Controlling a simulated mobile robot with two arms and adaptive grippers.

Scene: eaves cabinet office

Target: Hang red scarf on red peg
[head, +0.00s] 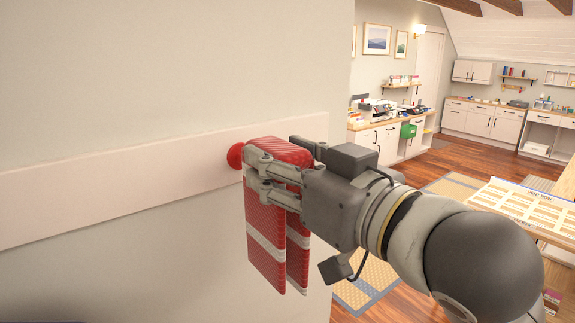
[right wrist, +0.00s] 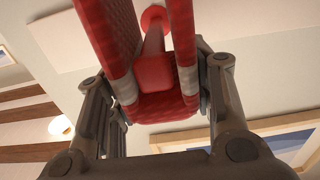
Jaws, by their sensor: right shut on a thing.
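The red scarf (head: 266,229), with pale grey-white stripes, is folded over and hangs in two layers beside the wall. My right gripper (head: 272,172) is shut on the scarf near its top fold, the fingers on either side of it. The red peg (head: 235,156) shows its round red part just left of the scarf in the head view. In the right wrist view the peg's stem (right wrist: 153,66) lies between the two sides of the scarf (right wrist: 165,106), close to the fold. Whether the fold rests on the stem I cannot tell. My left gripper is not in view.
The peg is on a pale board (head: 120,187) along the wall. To the right, a table edge carries a compartmented white tray (head: 525,204). Cabinets and shelves stand far behind. Wooden floor with rugs (head: 366,285) lies beyond my right arm.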

